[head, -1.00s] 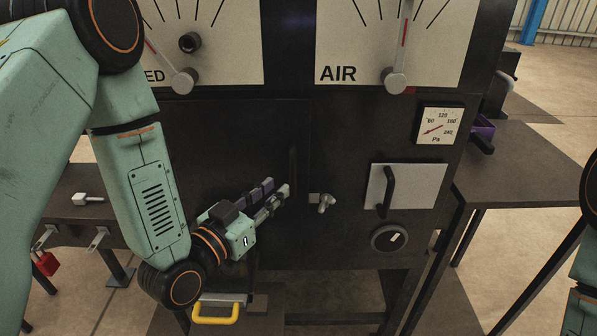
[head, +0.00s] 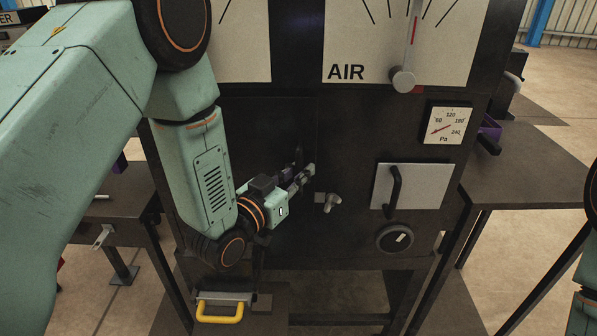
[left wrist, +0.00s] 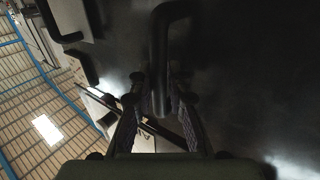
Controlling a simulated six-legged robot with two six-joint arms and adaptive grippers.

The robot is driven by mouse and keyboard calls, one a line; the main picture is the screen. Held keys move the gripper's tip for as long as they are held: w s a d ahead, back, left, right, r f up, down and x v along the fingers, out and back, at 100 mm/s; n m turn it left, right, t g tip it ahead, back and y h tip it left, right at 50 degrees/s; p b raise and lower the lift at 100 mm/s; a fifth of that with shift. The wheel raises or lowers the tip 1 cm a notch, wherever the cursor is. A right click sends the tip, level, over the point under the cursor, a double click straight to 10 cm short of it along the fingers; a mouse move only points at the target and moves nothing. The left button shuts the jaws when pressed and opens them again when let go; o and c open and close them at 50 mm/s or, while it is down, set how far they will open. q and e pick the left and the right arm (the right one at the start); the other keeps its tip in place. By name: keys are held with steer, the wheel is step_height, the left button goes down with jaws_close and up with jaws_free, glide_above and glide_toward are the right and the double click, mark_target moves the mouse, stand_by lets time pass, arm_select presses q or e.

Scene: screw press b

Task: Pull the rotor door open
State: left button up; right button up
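The rotor door appears to be the dark flat panel (head: 245,125) on the front of the black cabinet; it looks flush with the cabinet face. Its black upright handle (head: 299,155) is partly hidden by my left gripper (head: 304,178). In the left wrist view the handle (left wrist: 160,60) runs down between the two fingers of my left gripper (left wrist: 157,95). The fingers are apart, one on each side, with gaps visible beside the handle. A metal latch knob (head: 332,203) sits just right of the panel's edge. My right gripper is out of view.
Right of the latch are a pale hatch (head: 428,187) with a black handle, a round dial (head: 395,239) and a Pa gauge (head: 445,130). A yellow handle (head: 219,314) is low below my left arm. Dark tables stand on both sides.

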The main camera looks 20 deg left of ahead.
arm_select(q)
jaws_close()
stand_by(0.3)
steer(key=shift+s+d, duration=0.1)
